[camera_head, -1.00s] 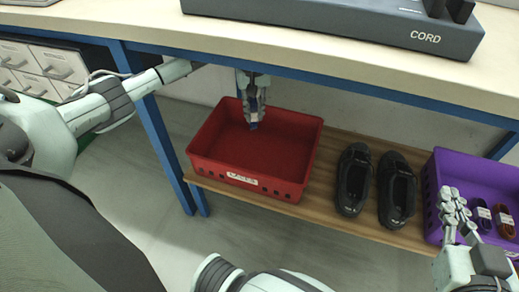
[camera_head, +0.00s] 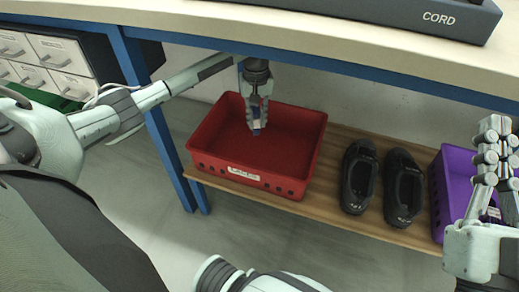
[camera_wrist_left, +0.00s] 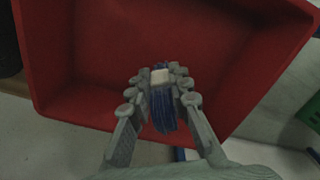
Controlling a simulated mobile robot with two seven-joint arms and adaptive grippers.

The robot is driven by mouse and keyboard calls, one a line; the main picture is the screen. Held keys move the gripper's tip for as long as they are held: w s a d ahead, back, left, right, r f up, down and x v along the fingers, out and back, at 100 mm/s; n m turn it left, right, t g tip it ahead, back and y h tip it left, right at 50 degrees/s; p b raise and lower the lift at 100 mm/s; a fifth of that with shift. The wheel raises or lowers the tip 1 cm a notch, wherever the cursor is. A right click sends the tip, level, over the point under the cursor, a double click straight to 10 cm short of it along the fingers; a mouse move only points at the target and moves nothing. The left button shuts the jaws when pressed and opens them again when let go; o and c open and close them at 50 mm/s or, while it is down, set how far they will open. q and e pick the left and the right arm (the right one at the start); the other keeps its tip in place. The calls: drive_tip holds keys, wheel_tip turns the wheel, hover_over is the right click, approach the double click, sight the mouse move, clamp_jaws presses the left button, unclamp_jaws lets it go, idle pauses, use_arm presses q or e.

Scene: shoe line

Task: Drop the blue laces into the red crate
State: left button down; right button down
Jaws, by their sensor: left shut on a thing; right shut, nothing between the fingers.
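The red crate (camera_head: 215,170) stands on the wooden lower shelf, with a white label on its front, and looks empty inside. My left gripper (camera_head: 256,126) is over the crate and points down. It is shut on the blue laces (camera_head: 257,131). In the left wrist view the blue laces (camera_wrist_left: 163,108) are a bundle with a white band, between the fingers of my left gripper (camera_wrist_left: 160,85), with the crate's red floor (camera_wrist_left: 110,45) beyond. My right gripper (camera_head: 490,150) is shut and empty, at the purple crate on the right.
A pair of black shoes (camera_head: 404,190) stands on the shelf (camera_head: 330,205) between the crates. The purple crate (camera_head: 454,175) is partly hidden by my right gripper. The blue-edged tabletop (camera_head: 340,55) runs above. Drawers (camera_head: 62,55) are at the left.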

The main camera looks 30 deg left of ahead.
use_arm(q)
drive_tip(key=shift+f, duration=0.25)
use_arm(e)
drive_tip(key=shift+s+d+r+t, duration=0.1)
drive_tip(key=shift+s+r+t, duration=0.05)
drive_tip(key=shift+r+t, duration=0.2)
use_arm(q)
drive_tip(key=c, duration=1.3)
unclamp_jaws()
